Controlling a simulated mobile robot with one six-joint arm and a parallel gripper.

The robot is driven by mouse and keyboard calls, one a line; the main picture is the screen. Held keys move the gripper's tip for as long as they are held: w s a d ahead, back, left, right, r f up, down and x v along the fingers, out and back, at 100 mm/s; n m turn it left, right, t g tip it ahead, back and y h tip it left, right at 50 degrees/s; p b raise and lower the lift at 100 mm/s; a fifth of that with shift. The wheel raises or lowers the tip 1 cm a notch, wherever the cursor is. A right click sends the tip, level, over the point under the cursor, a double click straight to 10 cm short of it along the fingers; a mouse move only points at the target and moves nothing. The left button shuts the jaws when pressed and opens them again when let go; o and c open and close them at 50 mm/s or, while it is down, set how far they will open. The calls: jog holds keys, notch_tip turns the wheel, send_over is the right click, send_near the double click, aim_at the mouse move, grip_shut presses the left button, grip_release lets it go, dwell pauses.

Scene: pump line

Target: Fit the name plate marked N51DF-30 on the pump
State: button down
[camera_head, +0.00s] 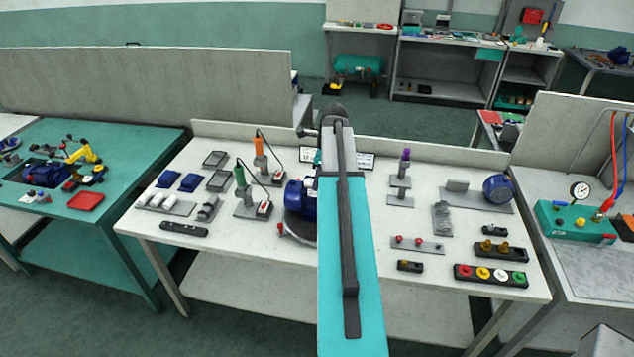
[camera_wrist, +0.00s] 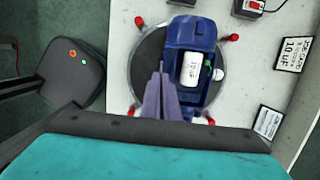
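The pump, a blue motor body (camera_wrist: 190,42), sits on a dark round turntable (camera_wrist: 142,62) in the wrist view. Its box is open on top, with a white cylinder (camera_wrist: 193,70) and a bit of green inside. In the head view the pump (camera_head: 294,196) is partly hidden behind my arm. My gripper (camera_wrist: 161,76) is over the turntable, beside the pump's left side. Its two fingers are close together, and I see nothing between them. I cannot make out a plate marked N51DF-30 in either view.
A card reading 10 µF (camera_wrist: 294,53) and another card (camera_wrist: 268,122) lie right of the turntable. Red knobs (camera_wrist: 231,37) ring the turntable. Two corded tools in stands (camera_head: 259,150) (camera_head: 240,180) are left of the pump. Fixtures and a colored button strip (camera_head: 490,276) are on the right.

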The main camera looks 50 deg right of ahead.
jog(key=shift+f+b, duration=1.75)
jog(key=shift+f, duration=1.35)
jog(key=shift+p, duration=0.4)
jog(key=shift+f, duration=0.15)
jog(key=c, duration=2)
grip_release()
jog(key=shift+w+d+r, duration=0.1)
jog(key=shift+r, duration=0.1)
notch_tip(320, 180, up, 6)
jog(key=p, duration=0.4)
send_over(317, 195)
jog(key=shift+s+d+f, duration=0.2)
jog(key=shift+s+d, duration=0.2)
jog(key=shift+s, duration=0.05)
